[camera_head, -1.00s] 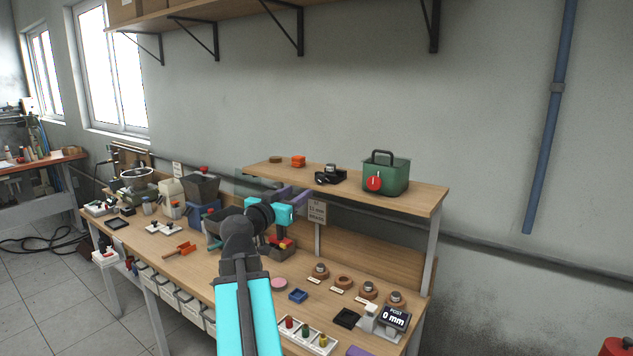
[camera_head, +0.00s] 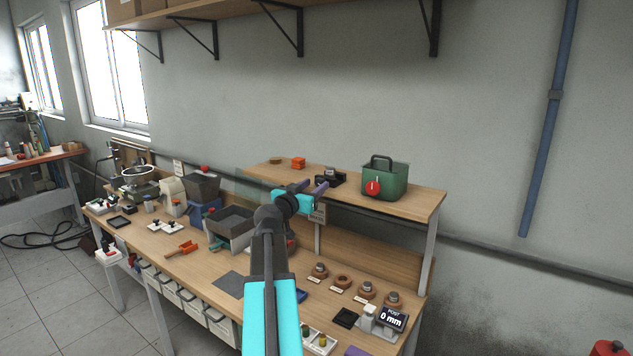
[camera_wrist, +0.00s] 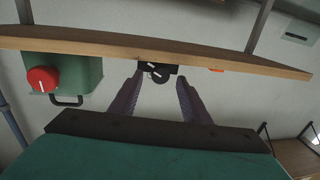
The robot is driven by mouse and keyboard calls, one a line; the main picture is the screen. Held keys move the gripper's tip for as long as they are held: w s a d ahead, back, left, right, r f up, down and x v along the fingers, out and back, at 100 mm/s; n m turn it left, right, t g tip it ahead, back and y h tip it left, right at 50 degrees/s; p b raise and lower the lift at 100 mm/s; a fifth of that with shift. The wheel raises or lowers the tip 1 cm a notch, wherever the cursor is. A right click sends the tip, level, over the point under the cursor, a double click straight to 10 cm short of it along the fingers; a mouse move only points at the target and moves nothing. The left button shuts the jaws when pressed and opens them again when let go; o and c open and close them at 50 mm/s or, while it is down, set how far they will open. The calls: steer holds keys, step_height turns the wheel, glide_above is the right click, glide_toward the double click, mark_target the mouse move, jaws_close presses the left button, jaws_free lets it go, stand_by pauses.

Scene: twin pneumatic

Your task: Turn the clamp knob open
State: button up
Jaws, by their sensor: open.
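A small black device (camera_head: 331,176) stands on the raised shelf, partly behind my gripper in the head view. In the wrist view the black device (camera_wrist: 178,68) shows a round black knob (camera_wrist: 160,74) with a white pointer line. A green box (camera_head: 392,179) with a carry handle and a red knob (camera_head: 373,188) stands to its right. No label shows which knob is the clamp knob. My gripper (camera_head: 311,186) is open and empty. Its two purple fingers (camera_wrist: 160,80) point at the black device, with the black knob between their tips in the picture; contact is not visible.
The raised shelf's edge (camera_wrist: 225,62) runs close to the black device. An orange block (camera_head: 298,162) and a brown disc (camera_head: 276,160) sit to its left.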

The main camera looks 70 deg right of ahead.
steer(key=shift+s+d+p, duration=0.15)
steer(key=shift+d+p, duration=0.2)
steer(key=shift+d, duration=0.7)
steer(key=c, duration=1)
steer(key=shift+c, duration=0.2)
steer(key=shift+n+b, duration=0.5)
steer(key=shift+n, duration=0.2)
steer(key=shift+n+b, duration=0.35)
steer(key=shift+n, duration=0.45)
steer(key=o, duration=1)
